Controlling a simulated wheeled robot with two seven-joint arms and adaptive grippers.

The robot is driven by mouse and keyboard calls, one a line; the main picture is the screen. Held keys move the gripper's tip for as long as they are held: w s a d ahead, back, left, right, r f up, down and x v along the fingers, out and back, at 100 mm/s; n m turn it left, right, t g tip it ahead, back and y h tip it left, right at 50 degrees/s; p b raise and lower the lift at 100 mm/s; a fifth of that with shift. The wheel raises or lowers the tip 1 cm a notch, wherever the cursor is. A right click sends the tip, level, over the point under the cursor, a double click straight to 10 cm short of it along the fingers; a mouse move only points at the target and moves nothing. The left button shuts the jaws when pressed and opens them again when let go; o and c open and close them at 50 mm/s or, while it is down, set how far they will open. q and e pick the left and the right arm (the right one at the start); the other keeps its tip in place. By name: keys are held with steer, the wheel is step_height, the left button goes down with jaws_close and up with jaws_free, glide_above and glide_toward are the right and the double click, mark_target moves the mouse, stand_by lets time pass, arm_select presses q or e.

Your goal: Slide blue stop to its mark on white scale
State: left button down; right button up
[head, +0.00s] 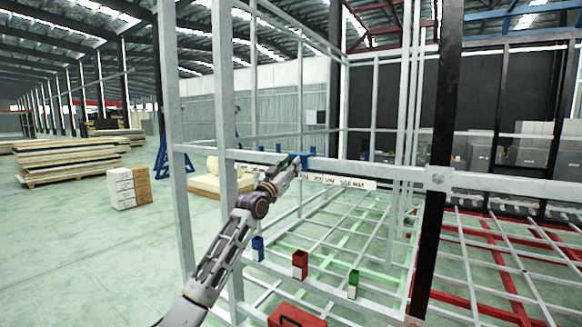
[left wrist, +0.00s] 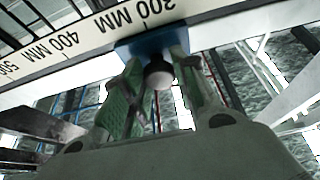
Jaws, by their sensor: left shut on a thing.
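The blue stop (head: 305,159) sits on the white scale (head: 345,182), which runs along a grey horizontal rail. In the left wrist view the blue stop (left wrist: 145,45) shows below the "300 MM" label of the white scale (left wrist: 95,33); the "400 MM" label is to its left. A round pale knob (left wrist: 158,75) projects from the stop. My left gripper (head: 287,171) reaches up to the stop from the lower left. In the left wrist view its two fingers (left wrist: 155,82) stand on both sides of the knob, shut on it. The stop's exact mark is hidden. My right gripper is not in view.
Grey frame posts (head: 183,180) and a dark post (head: 437,150) stand around the rail. A blue holder (head: 258,249), a red holder (head: 300,265) and a green holder (head: 353,284) sit on lower bars. A red box (head: 297,316) is at the bottom.

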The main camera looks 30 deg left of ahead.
arm_select(q)
steer(key=c, duration=1.1)
jaws_free()
steer(key=shift+s, duration=0.1)
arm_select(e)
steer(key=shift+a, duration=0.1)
arm_select(q)
steer(key=shift+s+f, duration=0.1)
steer(key=v, duration=1.1)
steer(key=shift+s+f, duration=0.1)
steer(key=shift+s, duration=0.15)
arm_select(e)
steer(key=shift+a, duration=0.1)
